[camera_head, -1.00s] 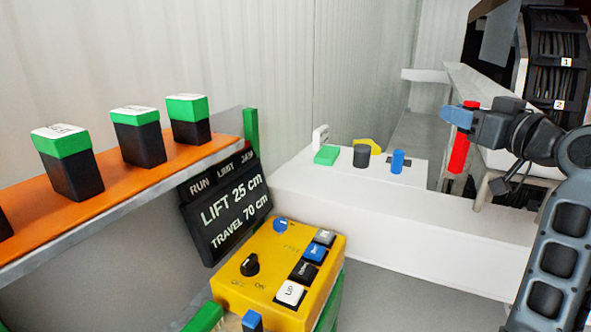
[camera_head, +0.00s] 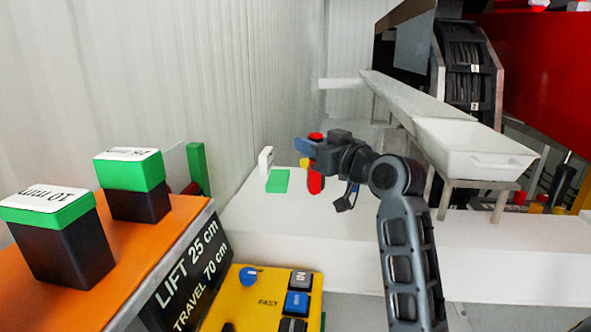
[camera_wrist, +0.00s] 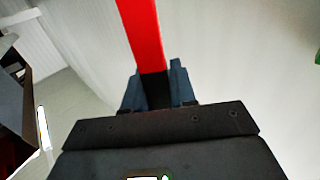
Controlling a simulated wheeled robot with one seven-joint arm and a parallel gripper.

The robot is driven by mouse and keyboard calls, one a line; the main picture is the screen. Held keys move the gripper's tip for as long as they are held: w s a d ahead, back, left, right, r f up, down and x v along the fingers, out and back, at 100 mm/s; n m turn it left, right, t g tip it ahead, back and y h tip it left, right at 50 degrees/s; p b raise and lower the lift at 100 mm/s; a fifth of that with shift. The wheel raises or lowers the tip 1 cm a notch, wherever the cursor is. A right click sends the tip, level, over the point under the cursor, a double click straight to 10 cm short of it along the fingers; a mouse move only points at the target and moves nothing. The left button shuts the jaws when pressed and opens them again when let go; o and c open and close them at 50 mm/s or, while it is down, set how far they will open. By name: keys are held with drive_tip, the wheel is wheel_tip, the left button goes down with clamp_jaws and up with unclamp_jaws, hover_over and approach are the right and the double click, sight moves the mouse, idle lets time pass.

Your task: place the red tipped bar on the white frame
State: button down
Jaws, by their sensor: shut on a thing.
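My gripper (camera_head: 308,147) is shut on the red tipped bar (camera_head: 314,182) and holds it upright above the white bench. Red ends show above and below the jaws. In the wrist view the bar (camera_wrist: 143,30) shows red beyond the jaws, with a black part between the blue-grey fingers (camera_wrist: 156,90). A small white upright piece (camera_head: 265,160) stands on the bench, left of the bar and beside a green block (camera_head: 277,181). I cannot tell whether this piece is the white frame.
A white tray (camera_head: 480,168) rests on a pale rack at right. A yellow control box (camera_head: 262,290) is in front. Black blocks with green tops (camera_head: 130,172) stand on an orange shelf (camera_head: 165,245) at left. A yellow piece (camera_head: 305,162) is partly hidden behind my gripper.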

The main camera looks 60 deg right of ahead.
wheel_tip(320, 180, down, 6)
drive_tip(key=w+a, duration=0.1)
drive_tip(key=w, duration=0.1)
drive_tip(key=shift+w+r, duration=0.15)
drive_tip(key=shift+w, duration=0.15)
drive_tip(key=c, duration=0.9)
unclamp_jaws()
drive_tip(key=shift+f, duration=0.2)
drive_tip(key=shift+r, duration=0.1)
drive_tip(key=b+v, duration=0.1)
drive_tip(key=v, duration=1.1)
drive_tip(key=shift+r+b, duration=0.1)
drive_tip(key=shift+b, duration=0.25)
